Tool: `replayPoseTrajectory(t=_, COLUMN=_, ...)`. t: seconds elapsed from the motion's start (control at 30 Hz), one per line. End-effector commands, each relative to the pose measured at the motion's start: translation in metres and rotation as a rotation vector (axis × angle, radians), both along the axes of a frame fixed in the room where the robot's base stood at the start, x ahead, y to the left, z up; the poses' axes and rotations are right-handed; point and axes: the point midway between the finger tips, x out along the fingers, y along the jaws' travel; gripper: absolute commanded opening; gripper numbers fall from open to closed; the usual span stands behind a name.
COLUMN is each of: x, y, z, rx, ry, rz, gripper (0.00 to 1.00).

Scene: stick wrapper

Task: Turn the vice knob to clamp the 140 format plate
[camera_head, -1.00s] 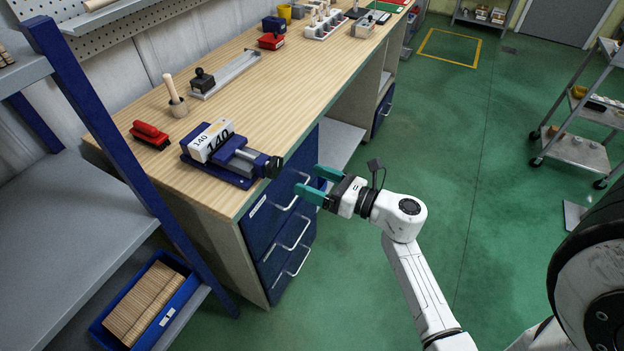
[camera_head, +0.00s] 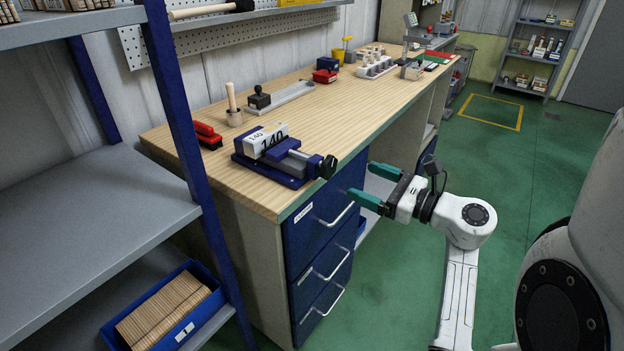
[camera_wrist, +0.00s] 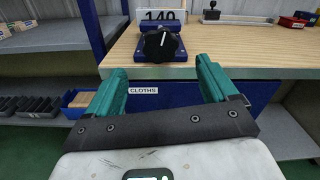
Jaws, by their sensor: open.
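The blue vice (camera_head: 290,170) sits on the wooden bench near its front edge. The white 140 format plate (camera_head: 267,140) stands in the vice, between its jaws; I cannot tell how tightly it sits. The black vice knob (camera_head: 327,167) faces the front edge of the bench. My gripper (camera_head: 369,184) has teal fingers and is open and empty, in front of the bench edge, to the right of the knob and apart from it. In the wrist view the knob (camera_wrist: 160,45) shows ahead, between and beyond the open fingers (camera_wrist: 158,82), with the plate (camera_wrist: 160,15) behind it.
Blue drawers (camera_head: 322,228) with handles stand under the bench top (camera_head: 240,185). A red brush (camera_head: 207,136), a wooden-handled tool (camera_head: 233,105) and a stamp (camera_head: 260,98) lie behind the vice. A grey shelf (camera_head: 90,210) with blue posts stands left. Open floor lies right.

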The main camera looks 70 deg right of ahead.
Motion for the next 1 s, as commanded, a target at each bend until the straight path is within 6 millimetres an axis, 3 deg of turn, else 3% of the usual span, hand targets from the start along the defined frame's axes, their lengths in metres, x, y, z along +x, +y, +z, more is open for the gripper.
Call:
replayPoseTrajectory(t=0.17, x=0.019, y=-0.004, z=0.002, rx=-0.001, ry=0.001, rz=0.002, gripper=0.86)
replayPoseTrajectory(t=0.6, x=0.09, y=-0.021, z=0.001, rx=0.0, ry=-0.001, rz=0.002, gripper=0.86)
replayPoseTrajectory(t=1.0, x=0.104, y=-0.025, z=0.001, rx=0.0, ry=-0.001, rz=0.0, gripper=0.86)
